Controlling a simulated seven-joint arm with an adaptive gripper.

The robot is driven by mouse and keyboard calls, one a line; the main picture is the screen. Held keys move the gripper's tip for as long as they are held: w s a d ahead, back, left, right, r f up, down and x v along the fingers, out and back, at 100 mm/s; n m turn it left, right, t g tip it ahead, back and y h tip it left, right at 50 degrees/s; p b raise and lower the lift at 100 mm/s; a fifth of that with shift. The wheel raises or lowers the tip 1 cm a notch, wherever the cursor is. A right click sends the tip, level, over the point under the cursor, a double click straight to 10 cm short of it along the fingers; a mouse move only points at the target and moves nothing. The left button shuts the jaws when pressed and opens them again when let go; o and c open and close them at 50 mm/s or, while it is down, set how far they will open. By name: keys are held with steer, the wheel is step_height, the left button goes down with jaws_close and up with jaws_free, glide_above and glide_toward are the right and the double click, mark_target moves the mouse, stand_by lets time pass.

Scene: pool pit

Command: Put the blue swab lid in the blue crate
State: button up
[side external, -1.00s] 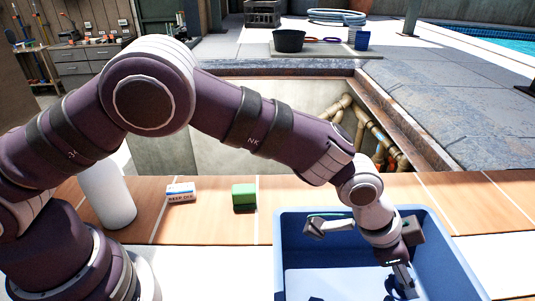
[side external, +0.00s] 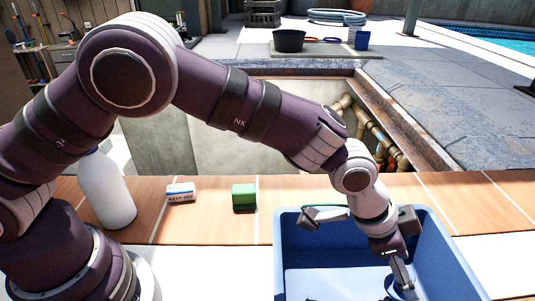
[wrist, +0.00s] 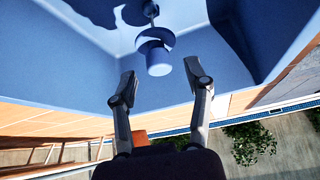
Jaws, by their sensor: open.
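The blue crate (side external: 450,250) stands at the lower right in the side external view. My gripper (side external: 402,284) points down inside its opening. In the wrist view my gripper (wrist: 158,80) has its two fingers spread with a gap between them. The blue swab lid (wrist: 158,62), a small light-blue cylinder with a ring and a thin dark stem, shows just beyond the fingertips, against the blue crate interior (wrist: 90,70). I see no finger closed on it. Whether it rests on the crate floor I cannot tell. In the side external view it is mostly hidden by my gripper.
A white bottle (side external: 105,190), a small "KEEP OFF" box (side external: 181,193) and a green block (side external: 244,197) stand on the tiled surface left of the crate. An open pit with pipes (side external: 370,125) lies behind. The tiles between block and crate are clear.

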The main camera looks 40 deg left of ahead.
steer(key=v, duration=1)
steer(key=s+a+r+n+t+y, duration=0.1)
steer(key=a+r+n, duration=0.2)
steer(key=a, duration=0.4)
steer(key=s+a+r+n+t+y, duration=0.1)
steer(key=s+a+r+n+y, duration=0.1)
steer(key=a, duration=0.6)
steer(key=s+a+n+y, duration=0.2)
steer(key=s+a+n, duration=0.4)
steer(key=s+a, duration=0.2)
steer(key=shift+a+f, duration=0.35)
steer(key=shift+a, duration=0.35)
